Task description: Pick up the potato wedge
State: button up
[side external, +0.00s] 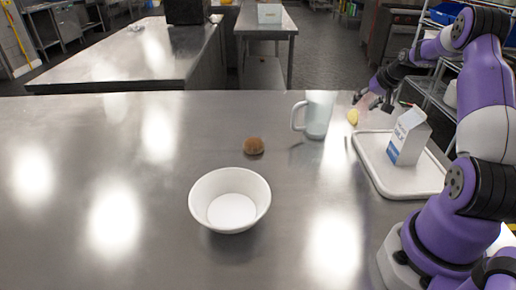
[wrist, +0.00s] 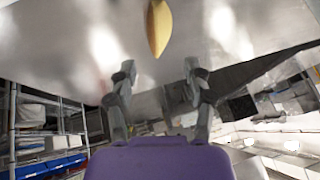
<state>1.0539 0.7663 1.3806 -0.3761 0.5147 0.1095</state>
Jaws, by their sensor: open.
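The potato wedge (side external: 352,117) is a small yellow piece on the steel table, right of the mug and near the back edge. In the wrist view the wedge (wrist: 158,28) shows at the top centre, pointed end down, beyond the fingertips. My gripper (side external: 375,101) is just right of the wedge in the side view and looks close to table height. In the wrist view my gripper (wrist: 160,80) has its two fingers apart with nothing between them. The wedge is apart from the fingers, roughly in line with the gap.
A frosted mug (side external: 318,115) stands just left of the wedge. A white tray (side external: 405,186) with a milk carton (side external: 409,137) lies to the right. A brown roundish item (side external: 253,146) and a white bowl (side external: 230,199) are mid-table. The table's left side is clear.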

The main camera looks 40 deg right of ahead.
aim_at(353, 115)
jog(key=x, duration=0.4)
jog(key=shift+d+f, duration=0.1)
jog(key=shift+f, duration=0.2)
grip_shut()
